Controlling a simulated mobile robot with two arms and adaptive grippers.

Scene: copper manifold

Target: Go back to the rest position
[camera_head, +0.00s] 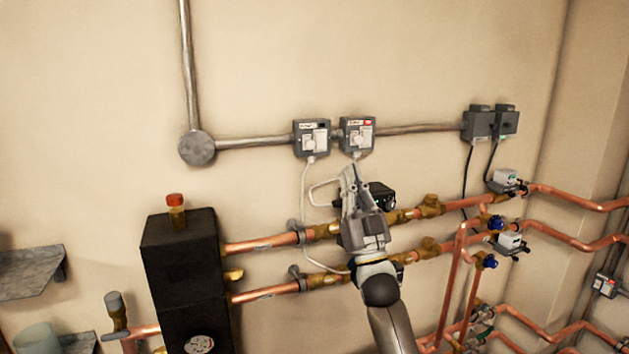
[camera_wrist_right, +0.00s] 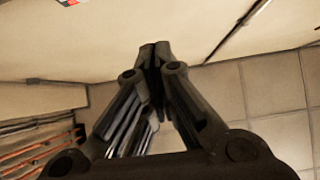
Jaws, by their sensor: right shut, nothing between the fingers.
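My right gripper (camera_head: 349,172) is in the middle of the head view, in front of the copper manifold, with its fingertips pointing up just below the two switch boxes. In the right wrist view the fingers (camera_wrist_right: 154,50) meet at their tips, shut with nothing between them. Whether the fingertips touch anything on the wall cannot be told, but in the wrist view they look clear. My left gripper is not in view.
Copper pipes (camera_head: 272,243) run right from a black box (camera_head: 183,262). A left switch box (camera_head: 312,138) and a right switch box (camera_head: 357,134) hang on the wall above. A grey shelf (camera_head: 30,272) is at far left.

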